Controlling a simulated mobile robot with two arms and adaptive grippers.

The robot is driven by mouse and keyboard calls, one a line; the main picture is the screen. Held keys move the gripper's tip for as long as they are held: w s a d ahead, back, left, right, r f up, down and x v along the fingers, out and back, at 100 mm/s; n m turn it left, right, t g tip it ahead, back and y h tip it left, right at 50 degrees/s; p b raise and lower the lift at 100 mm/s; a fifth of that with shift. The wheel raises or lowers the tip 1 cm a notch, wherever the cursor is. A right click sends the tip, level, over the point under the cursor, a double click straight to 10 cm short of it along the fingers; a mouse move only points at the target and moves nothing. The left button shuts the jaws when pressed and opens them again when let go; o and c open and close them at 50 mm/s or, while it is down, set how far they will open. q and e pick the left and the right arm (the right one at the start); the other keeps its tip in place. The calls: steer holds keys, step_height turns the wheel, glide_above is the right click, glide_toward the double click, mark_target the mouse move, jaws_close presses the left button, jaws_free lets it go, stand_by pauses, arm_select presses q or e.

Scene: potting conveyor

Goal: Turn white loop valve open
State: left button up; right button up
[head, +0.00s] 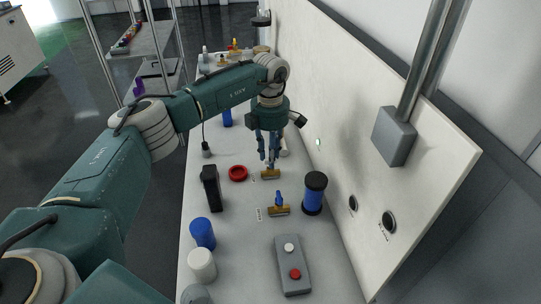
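A brass valve body (270,174) lies on the bench below my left gripper; its handle is hidden or too small to make out, so I cannot confirm that it is the white loop valve. My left gripper (269,163) points down with its fingertips just above or at this body. Whether the fingers touch or grip anything is not clear. A second brass valve (279,211) with a blue handle stands nearer to me. My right gripper is not in view.
A red ring (238,174) and a black block (211,188) stand left of the valves. A blue cylinder with black ends (314,193) stands right. A grey button box (292,265) is nearer. A white panel (331,80) bounds the bench's right side.

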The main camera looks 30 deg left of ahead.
arm_select(q)
steer(key=shift+o, duration=0.4)
steer(key=shift+a, duration=0.15)
step_height(320, 180, up, 12)
stand_by(0.7)
